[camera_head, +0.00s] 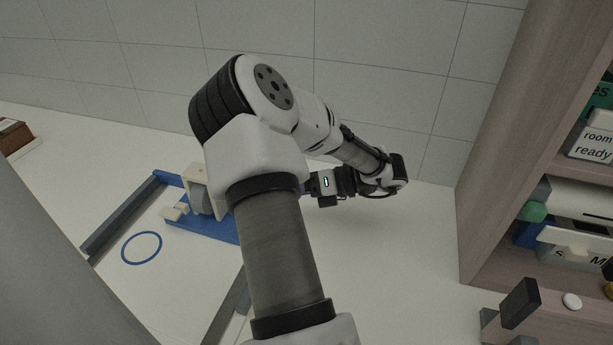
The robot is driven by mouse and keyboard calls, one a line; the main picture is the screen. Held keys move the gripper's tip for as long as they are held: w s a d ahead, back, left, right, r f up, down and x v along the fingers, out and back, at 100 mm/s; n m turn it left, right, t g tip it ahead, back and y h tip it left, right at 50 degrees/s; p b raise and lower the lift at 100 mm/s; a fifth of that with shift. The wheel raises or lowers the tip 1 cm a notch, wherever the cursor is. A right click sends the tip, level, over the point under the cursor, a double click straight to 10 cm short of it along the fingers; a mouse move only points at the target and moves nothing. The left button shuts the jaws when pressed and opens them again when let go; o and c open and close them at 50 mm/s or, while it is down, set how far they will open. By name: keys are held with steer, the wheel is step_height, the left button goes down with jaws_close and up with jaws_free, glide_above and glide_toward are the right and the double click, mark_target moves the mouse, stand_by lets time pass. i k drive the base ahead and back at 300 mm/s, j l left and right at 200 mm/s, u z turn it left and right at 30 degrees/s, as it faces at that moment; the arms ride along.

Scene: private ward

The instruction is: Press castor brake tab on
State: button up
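The castor stands on a blue plate (212,229) left of centre. It has a cream fork (192,174) and a grey wheel (203,200), partly covered by my arm. A cream brake tab (174,211) sticks out to the left of the wheel. I cannot tell whether the tab is up or down. My gripper (318,188) is right of the castor, beyond my forearm, and points left towards it. Its fingertips are hidden behind my arm, so I cannot see whether they are open or touch anything.
Grey rails (122,216) frame the castor's area on the white top, with a blue ring (142,248) marked inside. A wooden shelf unit (492,150) with boxes stands at the right. A tiled wall closes the back. The white top right of my arm is clear.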

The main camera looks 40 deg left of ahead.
mark_target(172, 213)
steer(key=k, duration=0.5)
steer(key=k+j, duration=0.15)
steer(key=k, duration=0.35)
